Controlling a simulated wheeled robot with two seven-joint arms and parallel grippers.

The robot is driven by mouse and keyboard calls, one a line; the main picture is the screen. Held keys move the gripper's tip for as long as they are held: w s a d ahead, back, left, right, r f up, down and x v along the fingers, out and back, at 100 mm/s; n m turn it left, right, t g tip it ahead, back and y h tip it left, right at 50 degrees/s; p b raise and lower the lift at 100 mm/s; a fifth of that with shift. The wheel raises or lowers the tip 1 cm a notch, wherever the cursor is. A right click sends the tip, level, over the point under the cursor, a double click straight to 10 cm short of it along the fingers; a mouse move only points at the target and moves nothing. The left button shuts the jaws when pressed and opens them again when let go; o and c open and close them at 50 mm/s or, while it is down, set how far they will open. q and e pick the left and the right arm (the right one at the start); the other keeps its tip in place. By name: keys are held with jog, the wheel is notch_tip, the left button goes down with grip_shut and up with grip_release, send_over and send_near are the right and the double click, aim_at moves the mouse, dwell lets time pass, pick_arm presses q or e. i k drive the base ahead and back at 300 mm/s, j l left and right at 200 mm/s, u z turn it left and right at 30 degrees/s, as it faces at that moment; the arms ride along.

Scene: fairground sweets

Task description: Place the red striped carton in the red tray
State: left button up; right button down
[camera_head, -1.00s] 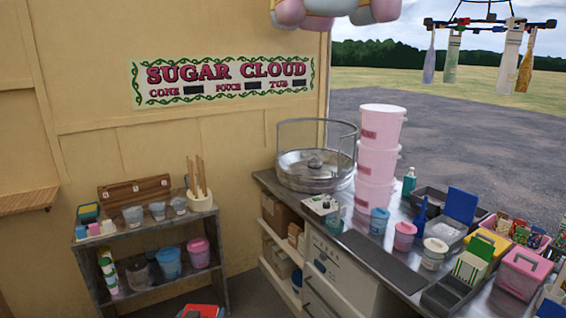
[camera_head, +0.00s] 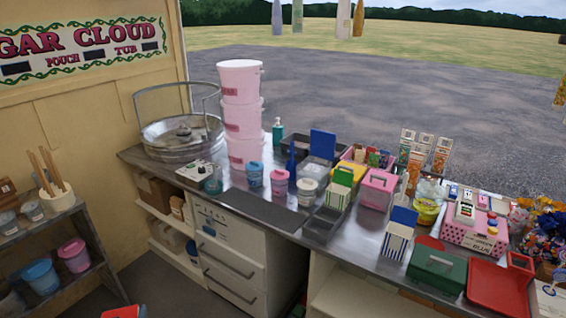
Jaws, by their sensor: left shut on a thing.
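The red tray (camera_head: 500,288) lies empty at the front right of the counter, beside a green box. At the bottom left edge a red piece (camera_head: 123,312) shows, cut off by the frame. It appears to be the top of the red striped carton, but its stripes are out of view. My left gripper (camera_head: 142,312) shows only as a sliver beside it, shut on it, low in front of the counter and far left of the tray. My right gripper is not in view.
A blue striped carton (camera_head: 398,232) and a green box (camera_head: 437,267) stand left of the tray. A pink crate (camera_head: 470,236) is behind it. Pink tubs (camera_head: 242,120) are stacked further left. A shelf (camera_head: 85,285) with jars stands at the left.

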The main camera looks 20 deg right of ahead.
aim_at(493, 295)
jog(key=z, duration=0.4)
jog(key=i+z, duration=0.1)
jog(key=z, duration=0.75)
jog(key=i+j+z, duration=0.1)
jog(key=z, duration=0.3)
